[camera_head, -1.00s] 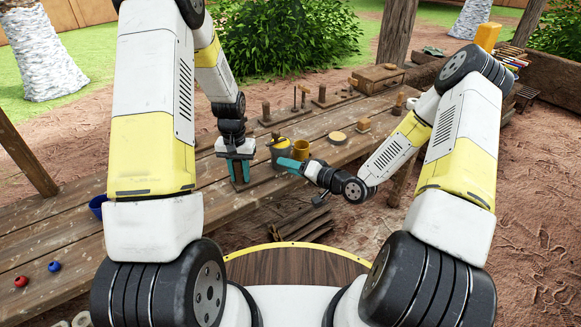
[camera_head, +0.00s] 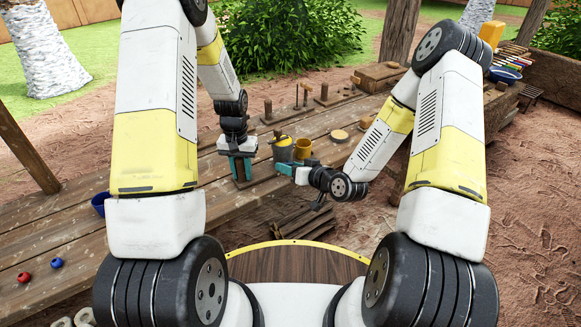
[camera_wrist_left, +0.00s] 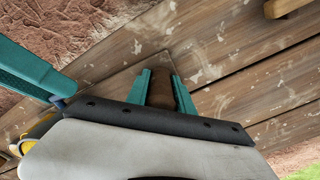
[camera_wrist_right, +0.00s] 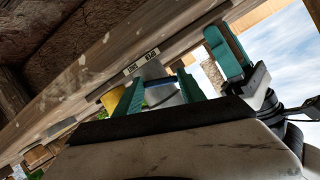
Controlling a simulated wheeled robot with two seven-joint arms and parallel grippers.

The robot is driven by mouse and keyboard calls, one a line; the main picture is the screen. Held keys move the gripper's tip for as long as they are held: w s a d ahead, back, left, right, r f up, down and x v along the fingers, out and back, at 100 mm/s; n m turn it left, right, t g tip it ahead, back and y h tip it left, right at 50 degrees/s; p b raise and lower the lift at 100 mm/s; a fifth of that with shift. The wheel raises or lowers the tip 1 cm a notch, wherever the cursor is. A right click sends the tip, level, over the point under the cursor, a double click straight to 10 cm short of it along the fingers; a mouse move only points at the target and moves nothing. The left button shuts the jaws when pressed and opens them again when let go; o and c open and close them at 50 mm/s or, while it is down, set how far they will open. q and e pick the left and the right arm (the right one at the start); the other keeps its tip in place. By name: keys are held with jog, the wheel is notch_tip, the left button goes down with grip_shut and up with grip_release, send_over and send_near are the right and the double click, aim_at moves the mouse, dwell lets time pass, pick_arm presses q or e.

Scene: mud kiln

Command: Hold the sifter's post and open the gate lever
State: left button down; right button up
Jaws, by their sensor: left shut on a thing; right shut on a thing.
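The sifter's brown wooden post (camera_wrist_left: 160,92) stands between the fingers of my left gripper (camera_wrist_left: 162,88) in the left wrist view. In the head view my left gripper (camera_head: 241,170) is shut on it, pointing down over the bench. My right gripper (camera_head: 270,166) comes in from the right, close beside the left one. Most of the sifter is hidden by my grippers.
The wooden bench (camera_head: 190,190) carries several wooden tools. A blue bowl (camera_head: 99,203) and red (camera_head: 24,277) and blue balls (camera_head: 57,262) are at left.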

dwell(0.4)
jog(key=o, duration=1.4)
jog(key=shift+c, duration=0.2)
jog(key=v, duration=0.7)
jog(key=shift+s+d, duration=0.15)
jog(key=shift+s, duration=0.1)
jog(key=shift+r, duration=0.15)
jog(key=shift+w+r, duration=0.1)
jog(key=shift+r, duration=1.8)
